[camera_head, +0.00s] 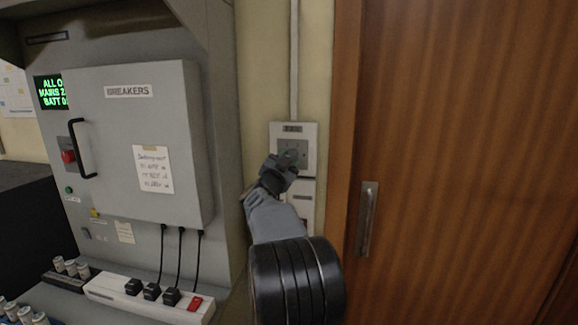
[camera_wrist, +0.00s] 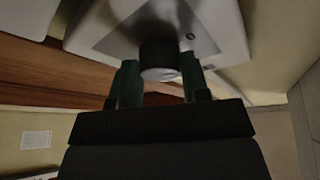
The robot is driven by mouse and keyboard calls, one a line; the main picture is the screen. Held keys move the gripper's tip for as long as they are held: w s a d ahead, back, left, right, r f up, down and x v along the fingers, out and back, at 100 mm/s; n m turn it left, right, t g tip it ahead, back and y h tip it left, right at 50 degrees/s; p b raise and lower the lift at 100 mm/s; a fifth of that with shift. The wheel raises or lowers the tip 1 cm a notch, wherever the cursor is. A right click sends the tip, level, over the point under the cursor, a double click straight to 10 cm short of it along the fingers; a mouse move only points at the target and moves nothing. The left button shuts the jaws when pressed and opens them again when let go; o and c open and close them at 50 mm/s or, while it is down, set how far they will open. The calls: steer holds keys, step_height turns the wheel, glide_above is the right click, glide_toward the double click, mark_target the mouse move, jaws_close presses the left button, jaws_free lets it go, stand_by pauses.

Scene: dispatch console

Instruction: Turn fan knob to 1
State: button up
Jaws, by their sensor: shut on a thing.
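The fan control plate (camera_head: 308,130) is a pale wall box with a dark label at its top and a grey dial face, left of the wooden door. In the wrist view the plate (camera_wrist: 222,22) fills the top, with a dark round knob (camera_wrist: 158,54) standing out from it. My gripper (camera_head: 289,162) reaches up to the plate and covers the knob in the head view. In the wrist view my gripper (camera_wrist: 158,80) has its two green fingers on either side of the knob, shut on it. The dial marks and the knob's pointer are too small or hidden to read.
A grey breaker cabinet (camera_head: 185,95) stands to the left, with a power strip (camera_head: 120,296) and cables below it. A wooden door (camera_head: 460,130) with a metal handle (camera_head: 366,218) is to the right. Another pale wall plate (camera_head: 303,188) sits just below the fan plate.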

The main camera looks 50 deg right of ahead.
steer(key=m+g, duration=0.2)
steer(key=m, duration=0.2)
steer(key=shift+w+r+m, duration=0.1)
steer(key=shift+m, duration=0.3)
steer(key=shift+r+m+g+y+p, duration=0.1)
steer(key=shift+m+g+y+p, duration=0.25)
steer(key=shift+m, duration=0.75)
steer(key=shift+r+m+g+y+p, duration=0.1)
steer(key=shift+m+g+y+p, duration=0.25)
steer(key=shift+m, duration=0.75)
steer(key=shift+f+m+y, duration=0.1)
steer(key=shift+m+y, duration=0.2)
steer(key=o, duration=0.9)
steer(key=shift+a, duration=0.1)
steer(key=a+b, duration=0.1)
steer(key=a, duration=0.3)
steer(key=s+a+b, duration=0.1)
steer(key=a, duration=0.4)
steer(key=s+a+f+b, duration=0.1)
steer(key=a, duration=0.3)
steer(key=shift+a+b, duration=0.3)
steer(key=shift+b, duration=0.1)
